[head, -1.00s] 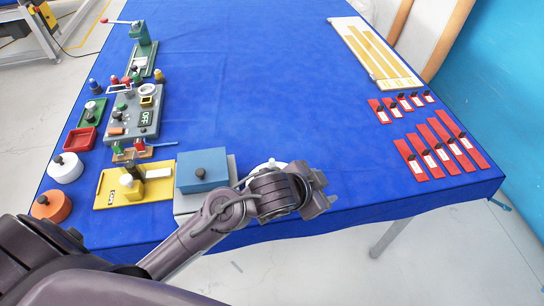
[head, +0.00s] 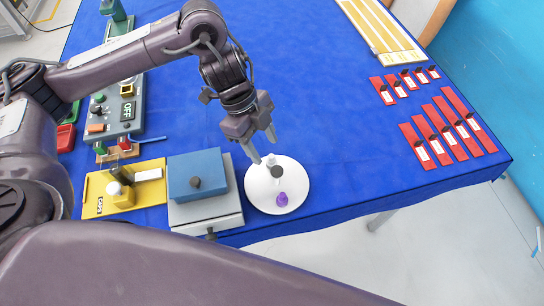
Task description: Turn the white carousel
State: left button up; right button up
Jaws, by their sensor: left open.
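The white carousel (head: 297,193) is a round white disc near the table's front edge, right of the blue box. It has a dark knob (head: 277,172) at its middle, a purple piece (head: 282,199) toward the front and a small white piece (head: 271,159) toward the back. My left gripper (head: 264,149) is open and points down just behind the carousel, its fingertips close to the back rim. I cannot tell whether a fingertip touches it. My right gripper is not in view.
A blue box (head: 196,174) on a grey base stands left of the carousel. Further left are a yellow tray (head: 143,186) and a grey panel (head: 129,108). Red labelled strips (head: 440,133) lie to the right. The blue cloth between is clear.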

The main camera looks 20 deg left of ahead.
aim_at(276, 169)
pick_arm(q)
jog(key=x, duration=0.7)
jog(key=shift+s+d, duration=0.1)
jog(key=shift+d, duration=0.15)
grip_shut()
